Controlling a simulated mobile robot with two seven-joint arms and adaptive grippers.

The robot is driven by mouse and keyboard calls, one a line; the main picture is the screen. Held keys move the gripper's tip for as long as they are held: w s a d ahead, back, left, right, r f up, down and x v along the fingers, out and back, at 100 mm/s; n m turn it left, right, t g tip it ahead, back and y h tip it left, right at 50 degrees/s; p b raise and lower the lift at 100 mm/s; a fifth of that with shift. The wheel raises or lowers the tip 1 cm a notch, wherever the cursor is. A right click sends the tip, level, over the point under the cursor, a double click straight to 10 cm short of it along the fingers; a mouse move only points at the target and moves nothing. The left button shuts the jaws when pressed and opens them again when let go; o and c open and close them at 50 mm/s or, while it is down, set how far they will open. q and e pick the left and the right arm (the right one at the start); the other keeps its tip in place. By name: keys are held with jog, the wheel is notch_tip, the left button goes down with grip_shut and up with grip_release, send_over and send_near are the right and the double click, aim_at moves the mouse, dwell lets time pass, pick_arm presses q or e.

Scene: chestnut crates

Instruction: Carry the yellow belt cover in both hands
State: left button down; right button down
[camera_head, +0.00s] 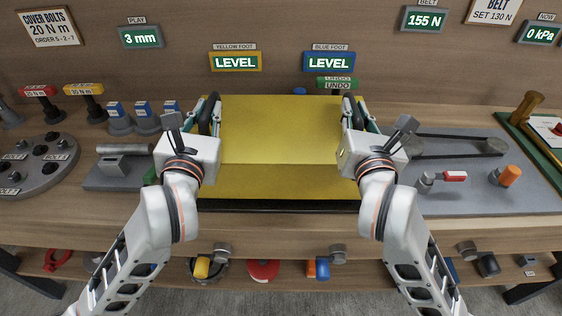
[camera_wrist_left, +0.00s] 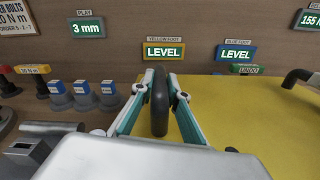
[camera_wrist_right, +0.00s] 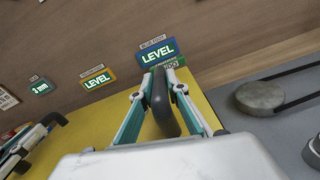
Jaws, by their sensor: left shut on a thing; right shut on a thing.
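The yellow belt cover (camera_head: 275,135) is a wide yellow box with a black handle at each side, in the middle of the bench in the head view. My left gripper (camera_head: 209,112) is shut on its left black handle (camera_wrist_left: 160,103). My right gripper (camera_head: 351,112) is shut on its right black handle (camera_wrist_right: 164,103). The cover's yellow top also shows in the left wrist view (camera_wrist_left: 245,110) and in the right wrist view (camera_wrist_right: 100,120). Whether its underside touches the bench is hidden.
A grey plate with a belt and pulley (camera_head: 490,147) lies to the right. A grey block fixture (camera_head: 122,165) and a round bolt tray (camera_head: 40,165) stand to the left. Signs reading LEVEL (camera_head: 235,62) hang behind. A lower shelf (camera_head: 300,275) holds loose tools.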

pick_arm(q)
jog(key=c, duration=2)
grip_release()
jog(key=shift+a, duration=0.15)
pick_arm(e)
jog(key=c, duration=2)
grip_release()
jog(key=shift+d, duration=0.1)
pick_arm(q)
notch_tip(320, 180, up, 10)
jog(key=shift+f, duration=0.1)
pick_arm(e)
jog(key=shift+r, duration=0.2)
notch_tip(320, 180, up, 10)
jog(key=shift+f, duration=0.2)
